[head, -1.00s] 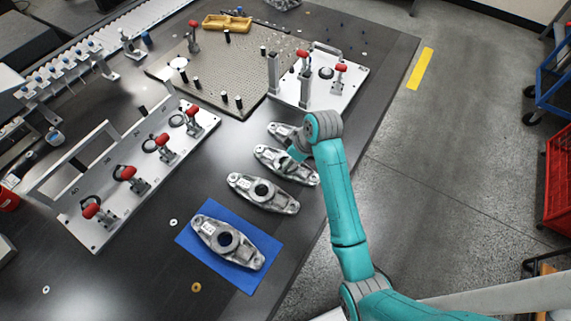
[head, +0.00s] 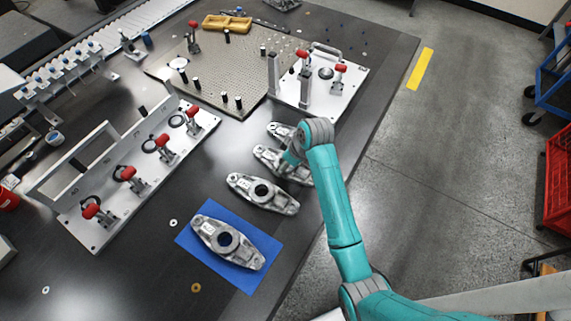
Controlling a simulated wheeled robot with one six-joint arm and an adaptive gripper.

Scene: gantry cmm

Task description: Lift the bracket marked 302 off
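Several grey cast brackets lie in a row on the dark table. One bracket (head: 229,243) lies on a blue mat (head: 262,284) at the front. A second bracket (head: 263,194) lies behind it. A third bracket (head: 266,156) is partly covered by my arm, and a fourth bracket (head: 279,130) at the back is also partly hidden. The front brackets carry small white labels, too small to read, so I cannot tell which is marked 302. My gripper (head: 287,165) is over the third bracket, mostly hidden by my wrist; its fingers do not show clearly.
A fixture plate with red-handled clamps (head: 140,187) stands at left, and another clamp plate (head: 345,90) stands behind the brackets. A perforated plate (head: 215,75) and a yellow tray (head: 227,22) are at the back. Small washers lie loose near the blue mat.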

